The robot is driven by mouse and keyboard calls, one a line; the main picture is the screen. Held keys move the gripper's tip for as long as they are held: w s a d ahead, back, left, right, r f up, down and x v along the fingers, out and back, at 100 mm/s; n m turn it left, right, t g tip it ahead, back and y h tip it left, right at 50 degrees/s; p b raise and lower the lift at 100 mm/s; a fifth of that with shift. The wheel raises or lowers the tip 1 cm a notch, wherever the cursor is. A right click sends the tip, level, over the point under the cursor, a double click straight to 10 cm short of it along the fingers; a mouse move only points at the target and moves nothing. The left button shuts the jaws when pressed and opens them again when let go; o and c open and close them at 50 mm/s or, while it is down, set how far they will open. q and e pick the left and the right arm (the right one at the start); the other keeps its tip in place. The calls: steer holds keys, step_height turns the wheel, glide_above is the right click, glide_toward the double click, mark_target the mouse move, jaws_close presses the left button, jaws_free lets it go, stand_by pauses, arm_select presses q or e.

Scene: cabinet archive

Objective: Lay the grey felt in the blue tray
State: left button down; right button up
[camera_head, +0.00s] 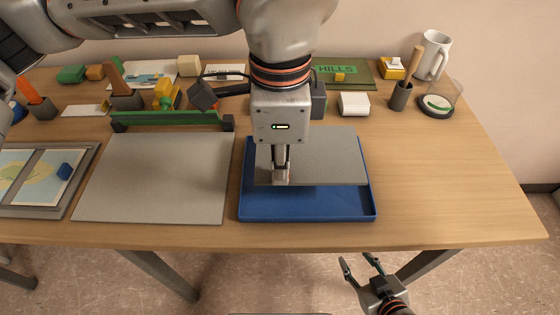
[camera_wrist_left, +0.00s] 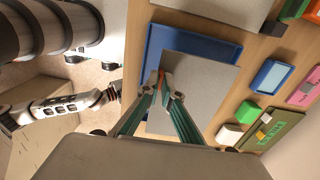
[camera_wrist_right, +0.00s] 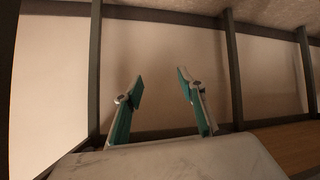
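The blue tray (camera_head: 305,205) lies near the table's front edge, also in the left wrist view (camera_wrist_left: 175,35). The grey felt (camera_head: 335,155) is a flat sheet over the tray's back part, also in the left wrist view (camera_wrist_left: 205,75). It covers the tray's back rim and leaves the front strip of the floor bare. I cannot tell how high it is above the floor. My left gripper (camera_head: 280,178) points down with its fingertips together on the felt's front edge. My right gripper (camera_head: 361,267) is open and empty, below the table's front edge.
A grey board (camera_head: 155,180) lies left of the tray, with a green-edged bar (camera_head: 165,118) behind it. A framed picture (camera_head: 35,180) is farther left. Blocks, a white box (camera_head: 354,104), a mug (camera_head: 433,55) and a glass dish (camera_head: 438,103) stand behind. The table's right side is clear.

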steer(key=shift+s+f, duration=0.1)
steer(key=shift+s, duration=0.05)
arm_select(q)
steer(key=shift+a, duration=0.1)
steer(key=shift+f, duration=0.2)
step_height(320, 180, down, 2)
steer(key=shift+b, duration=0.65)
steer(key=shift+f+b, duration=0.35)
steer(key=shift+f, duration=1.15)
steer(key=shift+f+b, duration=0.3)
steer(key=shift+b, duration=0.05)
arm_select(e)
steer(key=shift+d+f, duration=0.15)
steer(key=shift+f, duration=0.35)
steer(key=shift+d+f, duration=0.15)
steer(key=shift+f, duration=0.35)
arm_select(q)
steer(key=shift+f, duration=0.15)
steer(key=shift+f, duration=0.35)
arm_select(e)
steer(key=shift+s+f, duration=0.1)
steer(key=shift+f, duration=0.1)
